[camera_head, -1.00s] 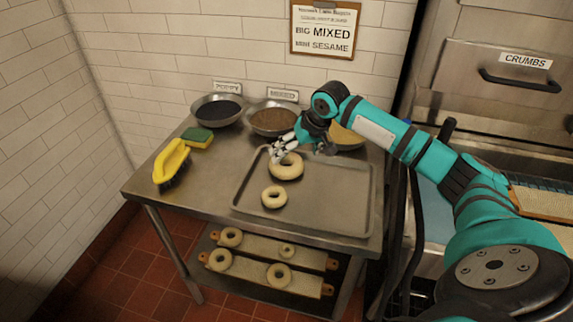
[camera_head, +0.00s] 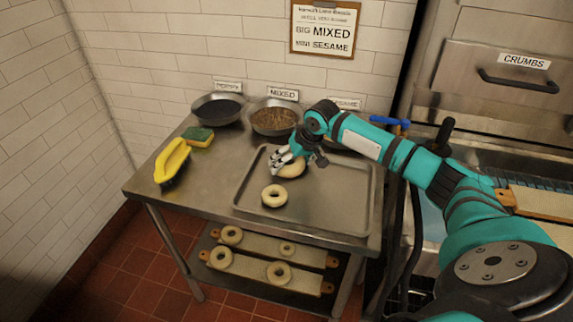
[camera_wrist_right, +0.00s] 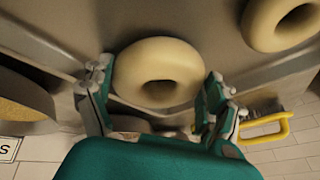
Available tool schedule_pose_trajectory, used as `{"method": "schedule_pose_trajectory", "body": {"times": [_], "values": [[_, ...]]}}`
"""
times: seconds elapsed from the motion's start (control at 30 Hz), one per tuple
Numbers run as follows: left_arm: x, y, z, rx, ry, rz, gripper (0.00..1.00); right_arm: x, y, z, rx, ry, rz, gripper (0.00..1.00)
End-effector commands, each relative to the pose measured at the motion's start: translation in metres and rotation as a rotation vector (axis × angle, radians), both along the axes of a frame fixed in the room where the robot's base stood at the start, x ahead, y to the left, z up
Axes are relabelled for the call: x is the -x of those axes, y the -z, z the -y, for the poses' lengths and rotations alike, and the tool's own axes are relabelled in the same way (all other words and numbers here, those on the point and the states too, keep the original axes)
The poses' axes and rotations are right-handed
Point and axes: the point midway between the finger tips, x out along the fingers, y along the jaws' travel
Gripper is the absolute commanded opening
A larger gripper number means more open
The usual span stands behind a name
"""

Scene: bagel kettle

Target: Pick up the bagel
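A large pale bagel (camera_head: 292,170) lies at the back left of the metal tray (camera_head: 335,217), partly hidden by my right gripper. My right gripper (camera_head: 281,163) is low over it. In the right wrist view the right gripper (camera_wrist_right: 160,84) has its fingers apart, one on each side of the large bagel (camera_wrist_right: 150,57). I cannot tell whether the fingers touch it. My left gripper is not in view.
Bowls of dark topping (camera_head: 218,110) and brown topping (camera_head: 273,121) stand along the back wall. A yellow brush (camera_head: 172,158) and a sponge (camera_head: 197,136) are on the table's left. The lower shelf holds bagel boards (camera_head: 262,271). The tray's right side is clear.

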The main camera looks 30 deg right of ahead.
Motion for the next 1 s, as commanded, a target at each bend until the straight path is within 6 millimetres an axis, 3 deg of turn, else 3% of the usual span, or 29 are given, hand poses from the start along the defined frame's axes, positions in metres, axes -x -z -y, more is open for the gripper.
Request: {"method": "schedule_pose_trajectory", "body": {"times": [0.1, 0.37, 0.67, 1.0], "values": [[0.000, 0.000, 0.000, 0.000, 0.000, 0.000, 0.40, 0.000, 0.001, 0.001, 0.002, 0.001, -0.001, 0.54], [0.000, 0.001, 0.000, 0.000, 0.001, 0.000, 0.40, 0.001, -0.001, 0.001, 0.002, 0.001, -0.003, 0.53], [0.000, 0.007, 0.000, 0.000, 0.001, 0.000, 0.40, -0.001, -0.033, 0.000, 0.000, 0.000, 0.004, 0.53], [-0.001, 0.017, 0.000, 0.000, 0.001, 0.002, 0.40, 0.060, -0.040, -0.043, 0.003, -0.005, -0.001, 0.53]]}}
